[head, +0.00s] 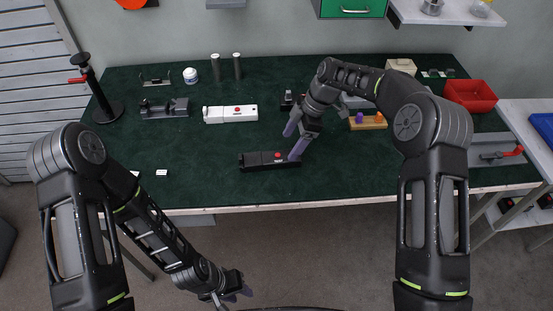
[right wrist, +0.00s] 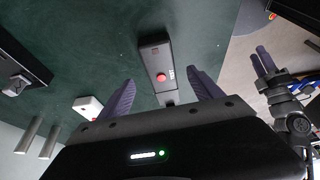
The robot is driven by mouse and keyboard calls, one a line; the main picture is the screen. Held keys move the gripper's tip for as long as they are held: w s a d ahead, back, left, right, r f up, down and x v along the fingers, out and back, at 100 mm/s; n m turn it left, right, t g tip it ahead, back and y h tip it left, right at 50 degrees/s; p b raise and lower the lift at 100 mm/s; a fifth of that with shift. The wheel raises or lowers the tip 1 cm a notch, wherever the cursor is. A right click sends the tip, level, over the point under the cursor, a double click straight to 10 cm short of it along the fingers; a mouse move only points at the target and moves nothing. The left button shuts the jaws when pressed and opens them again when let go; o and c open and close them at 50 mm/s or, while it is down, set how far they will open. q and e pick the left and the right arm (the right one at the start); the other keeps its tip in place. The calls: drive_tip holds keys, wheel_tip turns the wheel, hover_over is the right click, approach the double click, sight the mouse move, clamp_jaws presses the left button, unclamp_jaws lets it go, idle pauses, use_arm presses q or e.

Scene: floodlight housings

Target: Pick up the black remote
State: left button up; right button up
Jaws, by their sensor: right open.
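The black remote (head: 262,161) lies flat on the dark green table top near its front edge, with a red button and a small white label. In the right wrist view the black remote (right wrist: 154,58) lies ahead of the gap between my fingers. My right gripper (head: 295,139) is open and empty, with purple fingers spread beside the remote's right end; they also show in the right wrist view (right wrist: 160,92). Whether a finger touches the remote is unclear. My left gripper (head: 238,294) hangs low in front of the table, away from the remote; its fingers are small in view.
A white remote-like device (head: 230,114) with a red button lies behind the black one. A wooden block with coloured pegs (head: 368,122) and a red bin (head: 470,96) stand to the right. A black stand (head: 103,105) is at left. The front left table area is mostly clear.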

sight(284, 155)
drive_tip(key=shift+x, duration=2.65)
drive_tip(key=shift+d, duration=0.2)
drive_tip(key=c, duration=1.5)
